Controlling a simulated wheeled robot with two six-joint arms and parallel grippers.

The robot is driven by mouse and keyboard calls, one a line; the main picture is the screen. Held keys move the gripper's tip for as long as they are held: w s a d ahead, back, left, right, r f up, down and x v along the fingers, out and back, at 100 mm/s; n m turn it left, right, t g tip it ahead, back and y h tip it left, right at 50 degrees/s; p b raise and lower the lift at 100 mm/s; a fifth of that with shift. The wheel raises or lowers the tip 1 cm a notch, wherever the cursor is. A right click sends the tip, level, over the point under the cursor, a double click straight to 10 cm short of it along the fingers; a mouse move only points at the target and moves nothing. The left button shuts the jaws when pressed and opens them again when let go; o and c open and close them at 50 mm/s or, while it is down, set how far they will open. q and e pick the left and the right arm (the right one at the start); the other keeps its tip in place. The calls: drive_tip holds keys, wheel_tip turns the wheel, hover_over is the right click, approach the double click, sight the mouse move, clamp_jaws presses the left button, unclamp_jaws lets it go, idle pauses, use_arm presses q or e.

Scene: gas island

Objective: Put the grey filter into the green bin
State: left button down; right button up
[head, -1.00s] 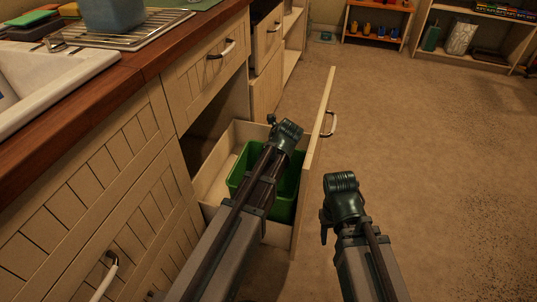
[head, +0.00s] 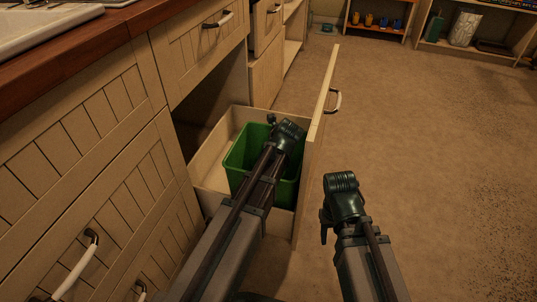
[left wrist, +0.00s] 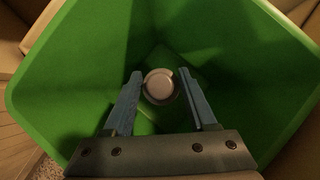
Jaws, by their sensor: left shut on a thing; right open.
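The green bin (head: 238,160) stands inside a pulled-out drawer in the head view. My left arm reaches across it, and its gripper tip is hidden there. In the left wrist view the bin's green walls (left wrist: 70,75) surround my left gripper (left wrist: 159,75). Its two blue fingers are closed on the round, pale grey filter (left wrist: 158,86), seen end-on above the bin's floor. My right gripper (head: 325,232) is open and empty, right of the drawer front over the floor; its fingers show only small.
The drawer front (head: 318,135) with its handle stands between the bin and my right arm. Cabinet fronts (head: 85,150) line the left under a wooden counter edge. Low shelves (head: 480,35) stand at the far back. The floor to the right is clear.

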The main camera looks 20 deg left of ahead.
use_arm(q)
drive_tip(key=shift+f+b, duration=0.3)
drive_tip(key=shift+f, duration=0.25)
drive_tip(key=shift+c, duration=0.6)
unclamp_jaws()
